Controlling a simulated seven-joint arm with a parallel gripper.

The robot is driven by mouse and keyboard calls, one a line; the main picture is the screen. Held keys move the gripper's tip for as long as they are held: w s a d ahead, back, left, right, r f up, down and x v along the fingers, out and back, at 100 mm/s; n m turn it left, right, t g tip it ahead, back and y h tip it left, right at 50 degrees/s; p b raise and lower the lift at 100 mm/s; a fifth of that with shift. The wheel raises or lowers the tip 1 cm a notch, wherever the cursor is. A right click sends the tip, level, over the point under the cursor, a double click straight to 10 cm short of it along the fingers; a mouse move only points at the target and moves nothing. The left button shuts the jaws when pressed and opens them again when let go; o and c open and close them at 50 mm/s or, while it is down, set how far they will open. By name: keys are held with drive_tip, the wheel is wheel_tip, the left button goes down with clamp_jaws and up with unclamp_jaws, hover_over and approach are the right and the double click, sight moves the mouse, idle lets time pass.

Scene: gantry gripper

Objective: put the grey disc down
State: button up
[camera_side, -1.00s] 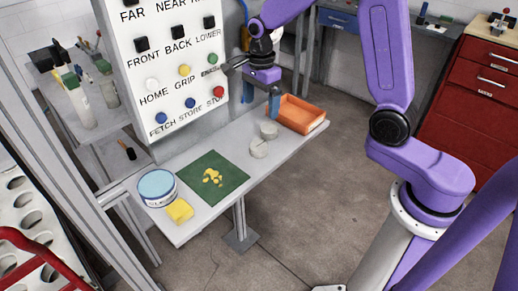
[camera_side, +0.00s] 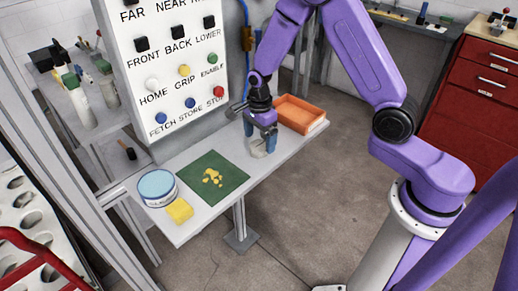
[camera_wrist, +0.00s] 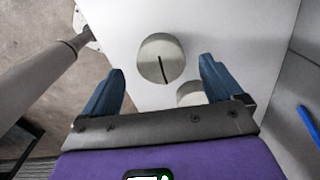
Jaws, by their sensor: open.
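A round grey disc with a dark line across it (camera_wrist: 160,58) lies flat on the light grey bench (camera_wrist: 225,25), just ahead of and between my fingertips in the wrist view. A second pale grey disc (camera_wrist: 190,92) lies close by, partly hidden behind my gripper. In the side view a grey disc (camera_side: 258,150) shows low beside my gripper (camera_side: 260,140), partly covered by the blue fingers. My gripper (camera_wrist: 163,74) is open with nothing between its fingers, pointing down close over the discs. Whether a finger touches a disc I cannot tell.
An orange tray (camera_side: 300,114) stands at the bench's far end, close to my gripper. A green mat with yellow bits (camera_side: 228,168), a blue-lidded tub (camera_side: 157,185) and a yellow sponge (camera_side: 180,210) are nearer. A button panel (camera_side: 165,75) rises behind the bench.

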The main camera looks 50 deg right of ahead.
sight(257, 147)
drive_tip(key=shift+w+f, duration=0.1)
drive_tip(key=shift+f, duration=1.25)
drive_tip(key=c, duration=1.4)
drive_tip(key=shift+o, duration=0.2)
drive_tip(key=shift+r, duration=0.15)
